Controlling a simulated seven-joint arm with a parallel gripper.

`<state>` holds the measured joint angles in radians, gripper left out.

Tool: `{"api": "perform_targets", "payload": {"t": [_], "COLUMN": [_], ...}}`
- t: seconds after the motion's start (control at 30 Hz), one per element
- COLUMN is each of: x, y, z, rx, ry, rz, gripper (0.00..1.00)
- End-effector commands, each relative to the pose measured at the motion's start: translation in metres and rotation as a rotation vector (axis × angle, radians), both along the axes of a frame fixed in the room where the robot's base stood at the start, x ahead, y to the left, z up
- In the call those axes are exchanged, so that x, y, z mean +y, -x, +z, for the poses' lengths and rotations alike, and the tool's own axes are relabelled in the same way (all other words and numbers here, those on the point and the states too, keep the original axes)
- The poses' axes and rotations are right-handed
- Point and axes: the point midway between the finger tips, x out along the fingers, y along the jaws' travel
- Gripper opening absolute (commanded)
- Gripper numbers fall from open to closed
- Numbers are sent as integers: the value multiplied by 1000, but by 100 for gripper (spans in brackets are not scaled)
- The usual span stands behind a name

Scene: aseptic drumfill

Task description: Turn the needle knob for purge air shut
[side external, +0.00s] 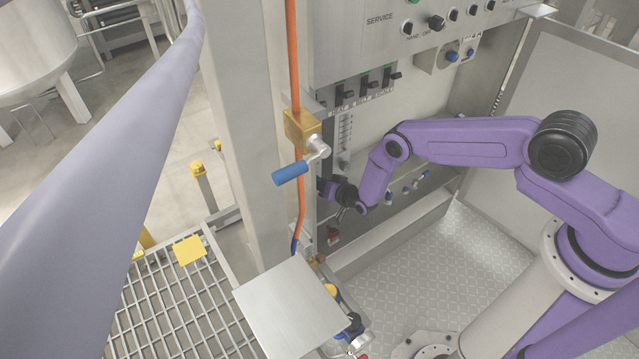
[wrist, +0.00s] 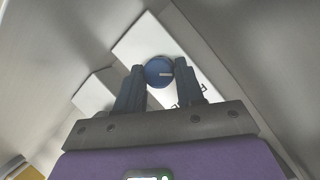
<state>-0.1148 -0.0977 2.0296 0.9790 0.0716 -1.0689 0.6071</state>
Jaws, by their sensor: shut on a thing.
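A round blue knob (wrist: 159,72) with a short pale mark on its face sits between my fingertips in the wrist view. My gripper (wrist: 160,76) is shut on it, one dark finger on each side. A white plate (wrist: 140,38) lies behind the knob. In the side external view my gripper (side external: 328,188) reaches left toward the lower part of the grey panel beside the upright post. The held knob is not clearly visible there. The pictures do not show how far the knob is turned.
A blue-handled lever valve (side external: 290,173) on an orange pipe stands left of my gripper. Several small blue knobs (side external: 407,190) sit low on the panel to the right. Black switches (side external: 368,86) are above. A square metal plate (side external: 290,305) is below; the tread-plate floor (side external: 440,265) is clear.

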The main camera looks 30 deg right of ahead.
Motion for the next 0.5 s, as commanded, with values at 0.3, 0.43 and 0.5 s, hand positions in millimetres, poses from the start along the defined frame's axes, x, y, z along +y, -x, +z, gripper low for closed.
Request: {"api": "perform_targets", "payload": {"t": [0.3,0.43,0.5], "x": [-2,-2,-2], "y": [0,0,0], "z": [-1,-1,-1], "rx": [2,2,2], "ry": [-145,-171,-177], "rz": [-3,-4,-3], "gripper": [7,7,7]}}
